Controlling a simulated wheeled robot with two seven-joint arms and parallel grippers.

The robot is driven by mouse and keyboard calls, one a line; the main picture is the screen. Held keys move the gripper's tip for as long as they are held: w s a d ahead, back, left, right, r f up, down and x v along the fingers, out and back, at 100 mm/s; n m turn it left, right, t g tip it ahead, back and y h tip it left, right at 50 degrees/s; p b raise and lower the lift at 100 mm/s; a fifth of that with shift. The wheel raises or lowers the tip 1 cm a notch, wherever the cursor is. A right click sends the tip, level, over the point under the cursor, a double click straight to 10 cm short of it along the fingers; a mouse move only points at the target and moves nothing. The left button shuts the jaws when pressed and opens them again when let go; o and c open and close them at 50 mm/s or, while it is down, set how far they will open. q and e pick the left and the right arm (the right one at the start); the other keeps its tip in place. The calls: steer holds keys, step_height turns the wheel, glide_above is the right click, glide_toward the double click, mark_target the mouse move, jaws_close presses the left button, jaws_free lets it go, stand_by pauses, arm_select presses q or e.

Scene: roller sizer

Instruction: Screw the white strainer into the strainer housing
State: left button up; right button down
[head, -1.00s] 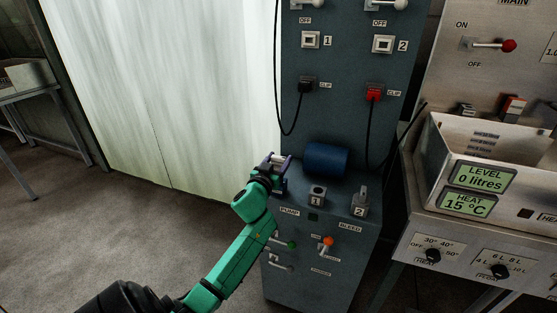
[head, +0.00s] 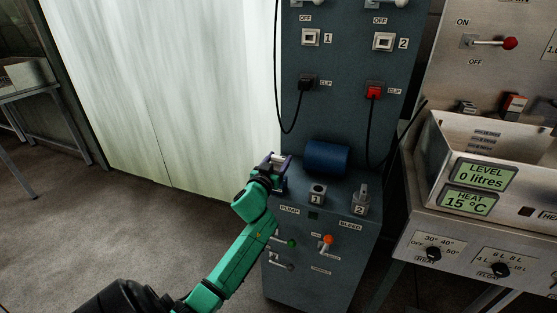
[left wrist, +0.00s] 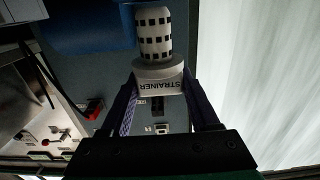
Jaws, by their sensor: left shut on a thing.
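My left gripper (head: 280,168) is beside the left end of a dark blue cylinder (head: 327,158) on the ledge of the grey-blue pump cabinet (head: 335,220). In the left wrist view the gripper (left wrist: 160,90) is shut on the cap of the white strainer (left wrist: 154,35). The cap reads STRAINER and its perforated body points away from my fingers. The blue cylinder (left wrist: 85,30) lies to its upper left there. No part is labelled as the strainer housing, and I cannot tell whether the strainer touches anything. My right gripper is out of view.
Valves marked 1 (head: 317,194) and 2 (head: 360,200) stand on the ledge. Black cables hang from the cabinet. A metal tank with level and heat displays (head: 466,204) stands at the right. A bright pale panel (head: 175,90) is behind at the left.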

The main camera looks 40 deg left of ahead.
arm_select(q)
steer(key=shift+f+b, duration=2)
steer(key=shift+f, duration=0.45)
steer(key=o, duration=1.5)
steer(key=shift+s, duration=0.1)
steer(key=v, duration=1.4)
steer(key=shift+s+d, duration=0.15)
steer(key=shift+s, duration=0.05)
